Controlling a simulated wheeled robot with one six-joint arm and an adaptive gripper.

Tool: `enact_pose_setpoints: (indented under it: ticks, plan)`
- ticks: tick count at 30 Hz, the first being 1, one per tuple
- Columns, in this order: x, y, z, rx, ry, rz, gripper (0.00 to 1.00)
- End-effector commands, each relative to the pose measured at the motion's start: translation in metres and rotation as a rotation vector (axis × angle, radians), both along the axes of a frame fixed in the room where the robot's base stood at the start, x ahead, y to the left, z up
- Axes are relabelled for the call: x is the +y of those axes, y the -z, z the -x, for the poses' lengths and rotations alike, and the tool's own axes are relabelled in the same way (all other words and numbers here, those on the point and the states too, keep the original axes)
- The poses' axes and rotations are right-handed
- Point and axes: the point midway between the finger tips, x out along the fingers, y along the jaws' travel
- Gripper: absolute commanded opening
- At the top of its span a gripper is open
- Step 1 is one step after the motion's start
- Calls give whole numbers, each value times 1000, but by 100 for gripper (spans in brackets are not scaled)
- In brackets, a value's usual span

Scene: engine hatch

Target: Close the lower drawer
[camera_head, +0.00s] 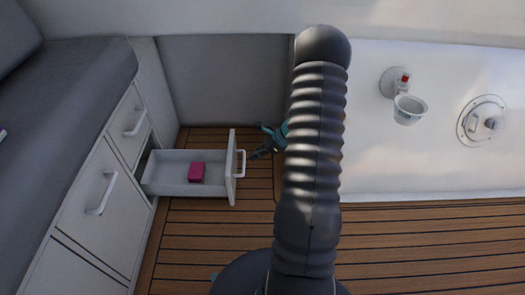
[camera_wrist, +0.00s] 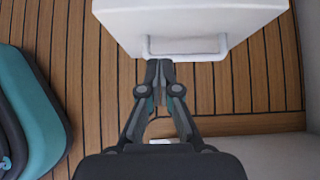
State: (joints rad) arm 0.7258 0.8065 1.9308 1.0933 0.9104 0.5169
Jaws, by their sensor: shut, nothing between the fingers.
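The lower drawer (camera_head: 172,186) is pulled out from the white cabinet, with its front panel (camera_head: 232,166) standing to the right of the cabinet. Its white handle (camera_head: 241,164) faces my gripper. My gripper (camera_head: 256,155) is just right of the handle, partly hidden behind my arm. In the wrist view my gripper (camera_wrist: 159,65) is shut and empty, its tips close to the handle (camera_wrist: 185,52) below the drawer front (camera_wrist: 190,22). I cannot tell whether they touch the handle.
The cabinet (camera_head: 95,215) has other closed fronts with handles, and a grey cushion (camera_head: 60,90) lies on top. A grey panel (camera_head: 222,80) stands behind the drawer. The slatted wooden floor (camera_head: 205,245) is clear in front. A white wall (camera_head: 430,165) bounds the right.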

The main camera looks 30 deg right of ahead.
Motion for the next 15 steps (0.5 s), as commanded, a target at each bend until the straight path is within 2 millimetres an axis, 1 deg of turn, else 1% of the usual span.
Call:
enact_pose_setpoints:
  ticks: [1,5,9,15]
  plan:
    - [7,10,-3,4,-3,-2,0]
    - [21,25,-13,2,-3,-2,0]
    - [37,22,-25,0,-4,1,0]
    - [50,22,-33,0,-1,0,0]
